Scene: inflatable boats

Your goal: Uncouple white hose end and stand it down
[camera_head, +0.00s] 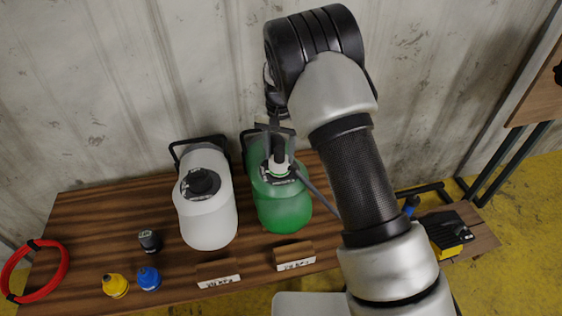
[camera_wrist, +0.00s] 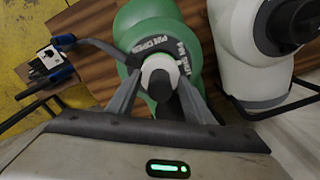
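The white hose end (camera_wrist: 158,72) sits upright on the dark cap of a green container (camera_head: 285,205); it also shows in the head view (camera_head: 279,160). A grey hose (camera_wrist: 98,46) runs from it toward a blue-ended fitting. My gripper (camera_wrist: 160,76) is over the green container, with one finger on each side of the white hose end. The fingertips are very close to its collar; I cannot tell whether they touch it. The container's label is partly hidden by the hose end and fingers.
A white container (camera_head: 207,215) stands left of the green one. A black cap (camera_head: 150,241), yellow cap (camera_head: 115,285), blue cap (camera_head: 148,278) and red hose coil (camera_head: 38,270) lie left. A yellow-black device (camera_head: 447,234) sits right. Wooden label blocks (camera_head: 293,255) stand in front. The corrugated wall is close behind.

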